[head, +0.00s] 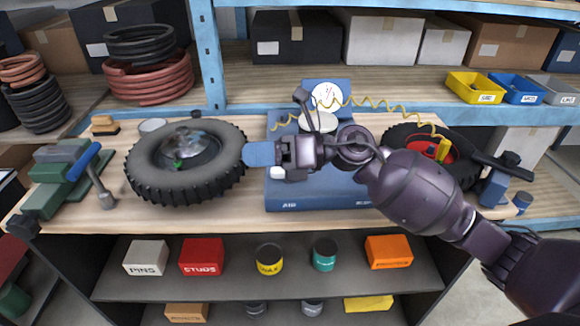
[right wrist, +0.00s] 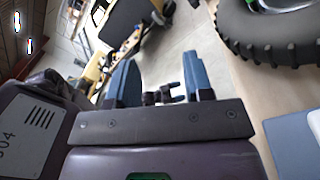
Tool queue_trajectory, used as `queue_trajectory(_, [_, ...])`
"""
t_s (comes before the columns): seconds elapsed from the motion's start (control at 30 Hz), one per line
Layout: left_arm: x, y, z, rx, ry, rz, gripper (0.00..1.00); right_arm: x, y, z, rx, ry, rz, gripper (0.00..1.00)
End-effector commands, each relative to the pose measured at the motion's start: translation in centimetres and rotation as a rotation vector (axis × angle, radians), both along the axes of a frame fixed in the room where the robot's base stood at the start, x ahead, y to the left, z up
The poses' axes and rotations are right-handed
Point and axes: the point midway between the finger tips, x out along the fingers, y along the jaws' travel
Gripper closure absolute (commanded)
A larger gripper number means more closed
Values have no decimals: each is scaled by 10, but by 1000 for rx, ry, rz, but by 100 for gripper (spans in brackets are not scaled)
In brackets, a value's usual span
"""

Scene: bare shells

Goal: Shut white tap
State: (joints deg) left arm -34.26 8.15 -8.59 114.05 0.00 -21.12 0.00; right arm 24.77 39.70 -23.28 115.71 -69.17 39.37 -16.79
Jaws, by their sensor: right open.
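A blue unit marked AIR (head: 318,195) stands on the bench, with a round white gauge (head: 326,95) and a coiled yellow hose. A small white piece (head: 278,173) shows at its left front, just below my right gripper; it looks like the white tap, but its handle position is unclear. My right gripper (head: 258,153) reaches in from the right across the unit, its blue fingers pointing left toward a tyre. In the right wrist view the fingers (right wrist: 160,78) are apart, and small dark parts show between them. My left gripper is not in view.
A large black tyre (head: 145,165) lies left of the unit, close to my fingertips. A second wheel (head: 405,140) is partly behind my right arm. A green vise (head: 60,180) stands at far left. Boxes and tins fill the shelf below; a blue post (head: 207,60) rises behind.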

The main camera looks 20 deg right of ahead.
Motion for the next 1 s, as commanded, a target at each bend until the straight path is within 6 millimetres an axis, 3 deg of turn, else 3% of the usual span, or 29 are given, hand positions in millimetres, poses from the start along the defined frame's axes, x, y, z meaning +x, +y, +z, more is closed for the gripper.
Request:
queue_trajectory(0.17, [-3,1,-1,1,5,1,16,14,-13,-16,-393,-164,144,53])
queue_trajectory(0.3, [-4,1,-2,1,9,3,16,31,-42,-24,-707,-245,226,53])
queue_trajectory(0.5, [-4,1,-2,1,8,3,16,54,-93,-19,-1075,-282,288,53])
queue_trajectory(0.7, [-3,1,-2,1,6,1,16,64,-121,-12,-1241,-273,306,53])
queue_trajectory(0.87, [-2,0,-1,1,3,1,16,65,-121,-19,-1255,-269,309,53])
queue_trajectory(1.0, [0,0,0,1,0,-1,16,66,-113,-36,-1253,-269,310,53])
